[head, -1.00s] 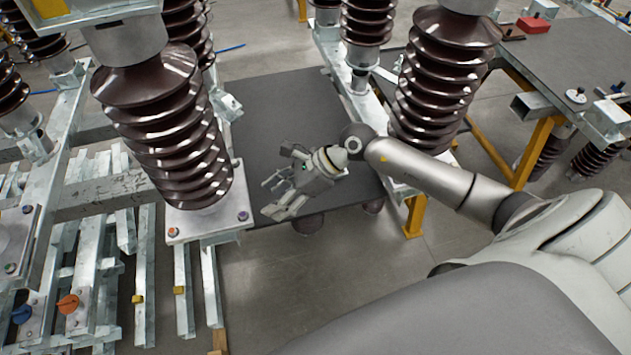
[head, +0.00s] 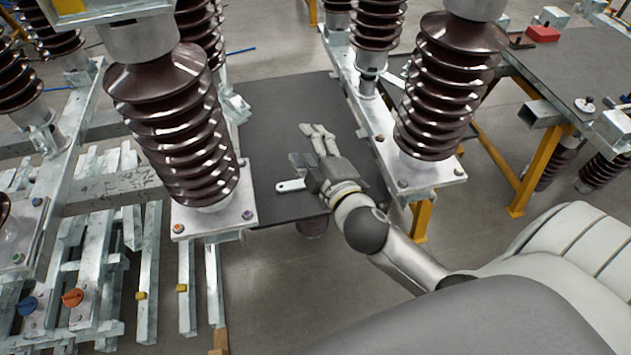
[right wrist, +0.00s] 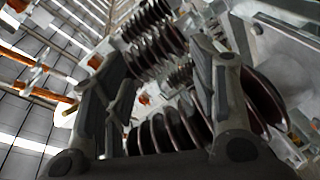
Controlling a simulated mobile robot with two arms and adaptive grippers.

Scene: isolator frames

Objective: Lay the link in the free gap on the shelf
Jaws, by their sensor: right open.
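A pale metal link (head: 290,185) with a hole at its left end lies on or just above the dark grey shelf (head: 280,105); I cannot tell if it touches. My right gripper and wrist hide its right end. My right gripper (head: 308,147) is over the shelf, just beyond the link's visible end, fingers pointing away from me. It is open and holds nothing. In the right wrist view its fingers (right wrist: 158,95) are spread, with only ribbed insulators and roof behind them. No free gap can be made out. My left gripper is not in view.
Brown ribbed insulators (head: 180,130) on steel frames flank the shelf on the left; another insulator (head: 445,90) stands close on its right. A workbench (head: 560,75) with a red box (head: 543,34) is at the far right. The shelf's far part is clear.

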